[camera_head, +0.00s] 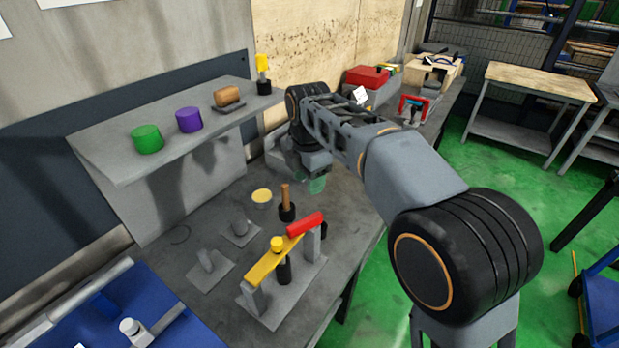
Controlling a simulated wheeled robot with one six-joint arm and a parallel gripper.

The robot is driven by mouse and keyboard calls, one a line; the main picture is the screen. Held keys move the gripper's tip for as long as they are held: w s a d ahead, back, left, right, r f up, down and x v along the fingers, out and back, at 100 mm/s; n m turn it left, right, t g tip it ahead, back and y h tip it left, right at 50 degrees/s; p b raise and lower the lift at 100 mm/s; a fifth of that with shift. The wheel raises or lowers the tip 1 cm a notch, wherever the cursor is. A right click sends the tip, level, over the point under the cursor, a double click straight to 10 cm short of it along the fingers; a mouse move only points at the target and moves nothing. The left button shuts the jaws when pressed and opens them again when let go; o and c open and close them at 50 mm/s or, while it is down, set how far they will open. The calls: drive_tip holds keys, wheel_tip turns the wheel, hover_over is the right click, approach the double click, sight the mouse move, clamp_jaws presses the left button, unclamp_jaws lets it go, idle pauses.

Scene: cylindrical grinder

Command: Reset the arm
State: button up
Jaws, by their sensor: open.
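My arm reaches from the lower right up over the grey workbench (225,290) and bends down at its far end. My gripper (316,183) is small in the view, pointing down over the back right part of the bench, and is open. A greenish patch shows at its tip; I cannot tell what it is. I see nothing held. My own arm hides part of the bench behind the gripper.
A grey shelf (105,158) carries a green cylinder (147,139), a purple cylinder (189,120) and a brown piece (227,96). A fixture with a yellow bar (267,266) and red cylinder (305,224) stands in front.

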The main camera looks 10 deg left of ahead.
idle(0.3)
drive_tip(key=s+d+f+m+t, duration=0.2)
drive_tip(key=s+d+m, duration=0.5)
drive_tip(key=d+m, duration=0.6)
drive_tip(key=s+d+f+m+t, duration=0.2)
drive_tip(key=s+d+f+m, duration=0.2)
drive_tip(key=s+d+m, duration=0.4)
drive_tip(key=shift+d+m, duration=2.7)
drive_tip(key=shift+m, duration=0.2)
drive_tip(key=shift+f, duration=0.1)
